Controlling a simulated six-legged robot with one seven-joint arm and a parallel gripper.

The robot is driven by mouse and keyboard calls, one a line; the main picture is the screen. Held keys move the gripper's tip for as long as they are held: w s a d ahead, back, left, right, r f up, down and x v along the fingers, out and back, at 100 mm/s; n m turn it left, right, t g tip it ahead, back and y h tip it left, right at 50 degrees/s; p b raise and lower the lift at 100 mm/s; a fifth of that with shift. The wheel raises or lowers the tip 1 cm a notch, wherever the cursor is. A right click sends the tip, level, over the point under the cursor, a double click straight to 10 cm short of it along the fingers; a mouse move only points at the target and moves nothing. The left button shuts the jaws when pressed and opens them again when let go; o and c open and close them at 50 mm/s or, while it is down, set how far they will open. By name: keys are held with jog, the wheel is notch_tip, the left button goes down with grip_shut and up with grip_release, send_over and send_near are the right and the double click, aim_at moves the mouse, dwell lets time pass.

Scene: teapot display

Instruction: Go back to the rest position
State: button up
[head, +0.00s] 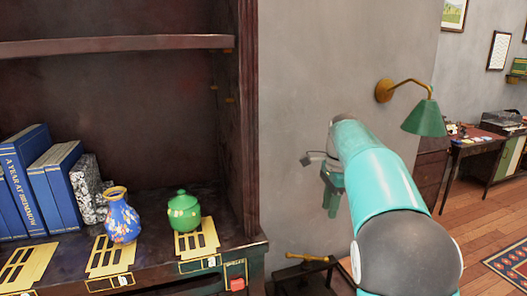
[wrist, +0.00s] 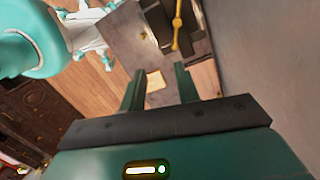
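My gripper (wrist: 158,82) shows in the wrist view with its two dark green fingers apart and nothing between them. In the head view my gripper (head: 332,192) hangs at the end of my teal arm, in front of the grey wall and to the right of the cabinet. It is clear of the shelf and touches nothing that I can see. The gap between the fingers is too small to judge in the head view.
The dark wooden cabinet (head: 250,130) holds a green lidded pot (head: 184,213), a blue patterned vase (head: 121,220) and several blue books (head: 28,180). A green wall lamp (head: 425,118) juts out near my arm. Wooden floor (head: 480,225) lies open at the right.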

jog(key=s+r+n+t, duration=0.2)
jog(key=s+r+n, duration=0.25)
jog(key=s, duration=0.55)
jog(key=s+a+f+n+t, duration=0.1)
jog(key=s+f+n, duration=0.2)
jog(key=s, duration=0.4)
jog(key=s+a+f+n+t, duration=0.1)
jog(key=s+f+n, duration=0.2)
jog(key=s+n, duration=0.2)
jog(key=s+a+f+n+t+h, duration=0.1)
jog(key=s+f+n+t, duration=0.1)
jog(key=s, duration=0.8)
jog(key=shift+a+f+n, duration=0.3)
jog(key=shift+f+n, duration=0.3)
jog(key=shift+n, duration=0.65)
jog(key=shift+r, duration=0.1)
dwell(2.6)
